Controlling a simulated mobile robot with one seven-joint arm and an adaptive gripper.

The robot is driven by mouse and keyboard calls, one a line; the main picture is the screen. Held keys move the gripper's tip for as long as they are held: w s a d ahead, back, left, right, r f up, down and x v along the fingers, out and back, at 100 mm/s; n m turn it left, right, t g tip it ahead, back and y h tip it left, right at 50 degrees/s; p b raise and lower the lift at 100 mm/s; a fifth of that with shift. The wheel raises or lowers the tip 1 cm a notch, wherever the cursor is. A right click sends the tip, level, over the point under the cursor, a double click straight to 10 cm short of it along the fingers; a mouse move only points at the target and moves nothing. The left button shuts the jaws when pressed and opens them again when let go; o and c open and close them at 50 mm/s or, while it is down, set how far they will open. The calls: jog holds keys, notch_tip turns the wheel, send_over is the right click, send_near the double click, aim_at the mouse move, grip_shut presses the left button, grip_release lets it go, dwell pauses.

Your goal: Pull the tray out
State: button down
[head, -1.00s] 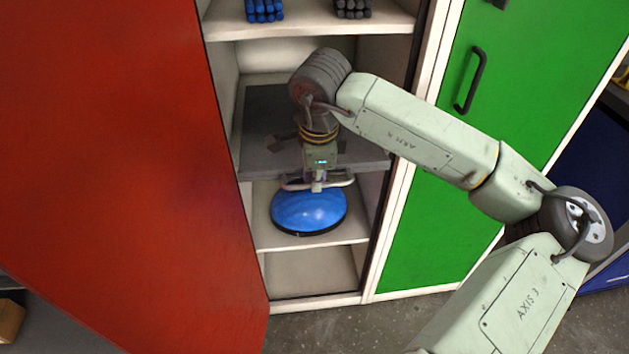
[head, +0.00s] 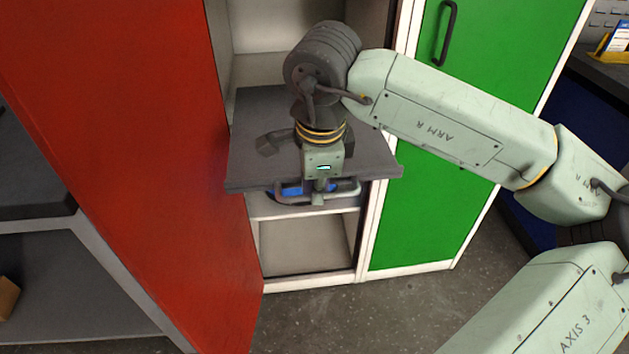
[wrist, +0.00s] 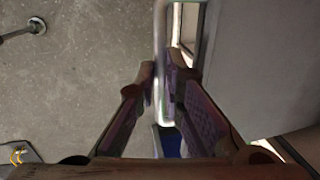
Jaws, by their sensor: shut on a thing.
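The tray (head: 366,150) is a dark grey flat shelf in the open cabinet. Its front edge sticks out past the cabinet front. A pale bar handle (head: 345,188) runs along its front. My gripper (head: 319,190) is at the middle of this handle, pointing down. In the wrist view my gripper (wrist: 162,80) has its two fingers shut on the handle bar (wrist: 160,45), one on each side. The grey tray surface (wrist: 255,70) lies to the right there. My arm hides part of the tray top.
The red door (head: 140,130) stands open on the left. The green door (head: 440,170) on the right is shut. A blue dome (head: 292,190) shows under the tray, mostly hidden. A grey shelf unit (head: 70,270) stands at lower left. Floor (head: 310,315) in front is clear.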

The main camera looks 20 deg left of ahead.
jog(key=shift+s+d, duration=0.2)
jog(key=shift+s, duration=0.35)
jog(key=c, duration=1.7)
grip_release()
jog(key=shift+r, duration=0.1)
jog(key=r, duration=0.4)
jog(key=s+r, duration=0.1)
jog(key=r, duration=0.2)
jog(key=s+d+r, duration=0.1)
jog(key=r, duration=0.3)
jog(key=shift+r, duration=0.3)
